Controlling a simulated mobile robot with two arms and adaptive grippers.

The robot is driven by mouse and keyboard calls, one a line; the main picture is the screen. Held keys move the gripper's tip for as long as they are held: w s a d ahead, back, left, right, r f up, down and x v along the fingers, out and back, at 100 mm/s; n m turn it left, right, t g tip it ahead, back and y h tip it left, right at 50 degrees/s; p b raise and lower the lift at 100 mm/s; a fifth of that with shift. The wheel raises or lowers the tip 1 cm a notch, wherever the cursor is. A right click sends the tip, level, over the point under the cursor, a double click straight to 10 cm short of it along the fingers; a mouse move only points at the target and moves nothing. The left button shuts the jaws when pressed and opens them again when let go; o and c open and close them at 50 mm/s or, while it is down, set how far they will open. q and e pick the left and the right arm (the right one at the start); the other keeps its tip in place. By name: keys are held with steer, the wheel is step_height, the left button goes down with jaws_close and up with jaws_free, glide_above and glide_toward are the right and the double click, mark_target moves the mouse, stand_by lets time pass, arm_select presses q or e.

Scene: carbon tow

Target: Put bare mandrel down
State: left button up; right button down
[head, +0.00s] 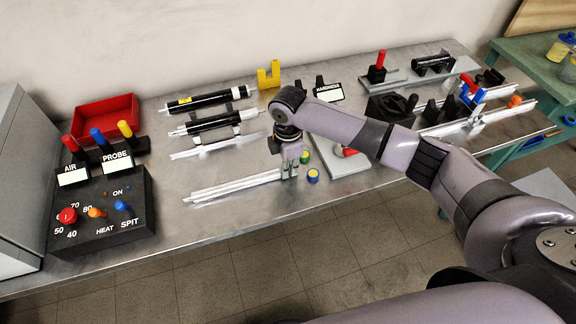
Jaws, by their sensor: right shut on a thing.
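My right gripper (290,171) points down over the middle of the steel table. It is shut on the right end of a bare silver mandrel (236,184), which reaches out to the left, low over the table's front part. Two pale parallel bars show there, and I cannot tell whether both are held or whether the mandrel touches the table. Two black-wrapped mandrels (208,99) lie on supports behind, with a thin pale bar (215,147) in front of them. My left gripper is out of view.
A black control box (105,215) and a red tray (103,118) stand at the left. A yellow holder (269,74) stands at the back. A small blue and yellow cap (313,176) and a pale plate (340,163) lie right of my gripper. Fixtures and rails fill the right side.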

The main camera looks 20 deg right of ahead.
steer(key=c, duration=1.8)
jaws_free()
steer(key=shift+o, duration=0.5)
steer(key=shift+r, duration=0.15)
step_height(320, 180, up, 12)
steer(key=shift+b, duration=0.45)
